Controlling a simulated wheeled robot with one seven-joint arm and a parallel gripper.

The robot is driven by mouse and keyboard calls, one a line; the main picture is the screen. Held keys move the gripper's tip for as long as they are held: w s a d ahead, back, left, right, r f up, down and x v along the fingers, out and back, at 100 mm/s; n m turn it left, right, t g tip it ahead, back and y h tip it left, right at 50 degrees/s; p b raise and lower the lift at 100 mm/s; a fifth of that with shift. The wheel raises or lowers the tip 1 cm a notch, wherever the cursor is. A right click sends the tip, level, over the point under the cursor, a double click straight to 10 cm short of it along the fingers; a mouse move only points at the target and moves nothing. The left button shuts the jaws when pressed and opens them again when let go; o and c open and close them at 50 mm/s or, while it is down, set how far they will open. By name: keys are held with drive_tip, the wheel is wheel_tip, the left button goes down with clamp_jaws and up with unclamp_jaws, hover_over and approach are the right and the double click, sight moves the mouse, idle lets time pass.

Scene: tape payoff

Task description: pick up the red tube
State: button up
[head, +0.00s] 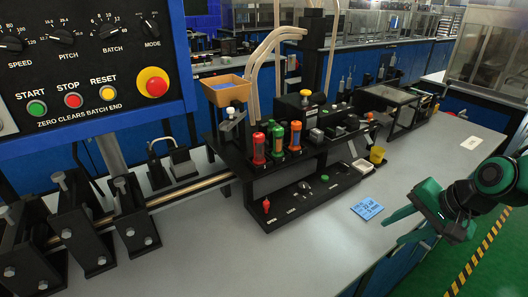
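The red tube (259,148) stands upright at the left end of a short row on the black machine. It has red ends and a darker middle. A green-capped tube (277,143) and an orange-capped tube (295,137) stand just to its right. My gripper (393,228), with green fingers, is at the right of the picture, above the bench's front edge. It is well to the right of the red tube and apart from it. Its fingers are spread and nothing shows between them.
A blue note (367,209) lies on the grey bench (330,240) between my gripper and the machine. A yellow cup (377,155) stands at the machine's right end. An orange bin (227,90) and pale hoses rise behind the tubes. A control panel (90,60) fills the upper left.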

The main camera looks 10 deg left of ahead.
sight(263, 147)
drive_tip(key=a+y, duration=0.1)
drive_tip(key=a, duration=0.1)
drive_tip(key=w+a+m, duration=0.1)
drive_tip(key=a, duration=0.2)
drive_tip(key=w+a+y, duration=0.1)
drive_tip(key=a, duration=0.2)
drive_tip(key=shift+w+a+y, duration=0.2)
drive_tip(key=shift+a+y, duration=0.05)
drive_tip(key=shift+y, duration=0.05)
drive_tip(key=a+r+m+y, duration=0.1)
drive_tip(key=a, duration=0.2)
drive_tip(key=w+a+m+y, duration=0.1)
drive_tip(key=a, duration=0.3)
drive_tip(key=a+r+m+t+y, duration=0.1)
drive_tip(key=a+m+y, duration=0.1)
drive_tip(key=a, duration=0.1)
drive_tip(key=shift+w+a+r, duration=0.3)
drive_tip(key=shift+w+r, duration=0.05)
drive_tip(key=w+a+r+m+t+y, duration=0.45)
drive_tip(key=a+r+m, duration=0.4)
drive_tip(key=m, duration=0.35)
drive_tip(key=x, duration=0.7)
drive_tip(key=s+x, duration=0.1)
drive_tip(key=x, duration=0.2)
drive_tip(key=shift+a+f, duration=0.1)
drive_tip(key=shift+a, duration=0.45)
clamp_jaws()
